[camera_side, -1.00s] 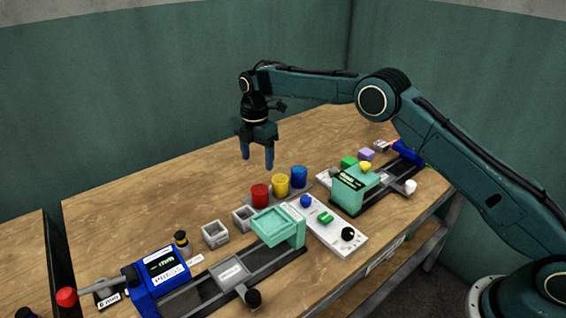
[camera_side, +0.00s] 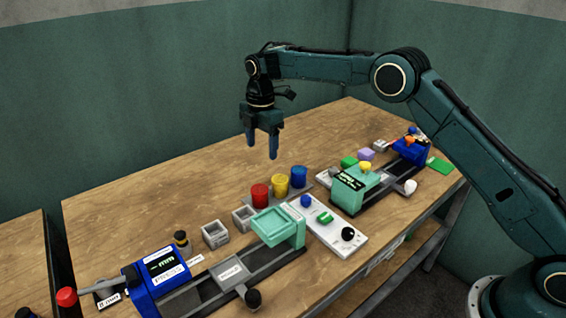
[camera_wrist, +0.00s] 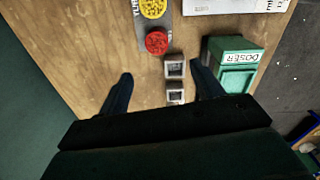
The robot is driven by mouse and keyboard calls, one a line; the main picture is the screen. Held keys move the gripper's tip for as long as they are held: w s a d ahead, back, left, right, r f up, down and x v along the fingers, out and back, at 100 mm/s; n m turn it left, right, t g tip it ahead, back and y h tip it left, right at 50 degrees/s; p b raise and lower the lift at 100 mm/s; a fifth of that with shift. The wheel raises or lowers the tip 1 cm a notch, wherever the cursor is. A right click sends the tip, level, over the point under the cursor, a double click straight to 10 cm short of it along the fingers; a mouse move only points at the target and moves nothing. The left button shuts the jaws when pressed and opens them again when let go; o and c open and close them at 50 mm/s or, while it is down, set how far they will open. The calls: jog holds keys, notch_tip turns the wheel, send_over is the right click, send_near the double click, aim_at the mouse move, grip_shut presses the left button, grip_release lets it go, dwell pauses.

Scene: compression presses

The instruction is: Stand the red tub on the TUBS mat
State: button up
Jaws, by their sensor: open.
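The red tub (camera_side: 260,196) stands upright on the table at the near end of a row with a yellow tub (camera_side: 280,185) and a blue tub (camera_side: 299,177). In the wrist view the red tub (camera_wrist: 156,43) shows red contents and is at the end of a grey mat (camera_wrist: 163,25). The mat's lettering is too small to read surely, so I cannot tell if it is the TUBS mat. My gripper (camera_side: 262,150) is open and empty, pointing down, well above the table. Its fingers (camera_wrist: 161,71) also show in the wrist view, with the red tub beyond them.
Two grey square cups (camera_side: 215,234) (camera_side: 243,218) stand near the tubs. A green doser (camera_side: 271,224) on a rail is close by. A blue press (camera_side: 157,276) is at the front left, a white control panel (camera_side: 328,225) right of the tubs. The table's back left is clear.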

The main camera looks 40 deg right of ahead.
jog(key=s+d+r+m+t, duration=0.1)
jog(key=s+d+r+m, duration=0.3)
jog(key=s+r, duration=0.55)
jog(key=s+d+r+m+t, duration=0.2)
jog(key=s+r+m, duration=0.4)
jog(key=s+r, duration=0.35)
jog(key=s+d+f+m+t, duration=0.1)
jog(key=s+m, duration=0.3)
jog(key=s, duration=0.8)
jog(key=s+d+f+m+t, duration=0.1)
jog(key=s+m, duration=0.4)
jog(key=s, duration=0.8)
notch_tip(320, 180, down, 3)
jog(key=shift+s+d+r+m, duration=0.1)
jog(key=shift+s+d+m, duration=0.2)
jog(key=shift+d, duration=0.4)
